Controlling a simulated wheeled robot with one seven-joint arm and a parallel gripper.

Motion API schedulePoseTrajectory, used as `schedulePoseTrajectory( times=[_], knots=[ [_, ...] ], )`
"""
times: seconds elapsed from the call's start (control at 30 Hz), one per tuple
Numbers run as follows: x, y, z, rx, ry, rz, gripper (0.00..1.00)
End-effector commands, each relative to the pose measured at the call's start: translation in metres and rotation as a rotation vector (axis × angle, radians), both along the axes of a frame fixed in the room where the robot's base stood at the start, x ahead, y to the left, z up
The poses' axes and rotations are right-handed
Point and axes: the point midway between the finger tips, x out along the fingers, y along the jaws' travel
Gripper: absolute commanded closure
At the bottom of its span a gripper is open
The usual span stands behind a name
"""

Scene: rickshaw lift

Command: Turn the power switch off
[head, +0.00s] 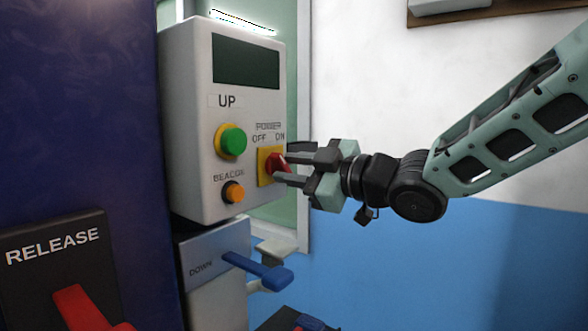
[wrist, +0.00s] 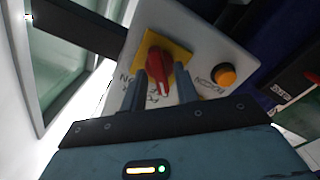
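The power switch (head: 273,164) is a red knob on a yellow plate, at the right of the grey control box (head: 247,60), under the OFF and ON labels. In the wrist view the red knob (wrist: 158,71) has a white mark at its lower end. I cannot tell for sure which label it points to. My gripper (head: 284,168) is open in front of the switch. In the wrist view its two fingers (wrist: 163,90) lie either side of the knob, with gaps showing. I cannot tell whether either finger touches it.
A green UP button (head: 233,141) and an orange BEACON button (head: 234,192) sit left of the switch. A blue DOWN lever (head: 258,269) is below the box. A red RELEASE lever (head: 80,308) is at lower left. The space right of the box holds my arm.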

Motion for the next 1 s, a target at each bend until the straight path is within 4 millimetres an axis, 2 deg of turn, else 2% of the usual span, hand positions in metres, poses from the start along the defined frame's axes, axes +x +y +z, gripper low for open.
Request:
schedulePoseTrajectory(
  times=[0.4, 0.53, 0.67, 1.0],
  knots=[
    [0.000, 0.000, 0.001, 0.003, -0.001, 0.000, 0.64],
    [-0.005, -0.007, 0.001, 0.001, -0.003, -0.002, 0.64],
    [-0.017, -0.023, 0.001, 0.001, -0.005, -0.003, 0.64],
    [-0.066, -0.086, 0.001, 0.001, -0.003, -0.004, 0.64]
  ],
)
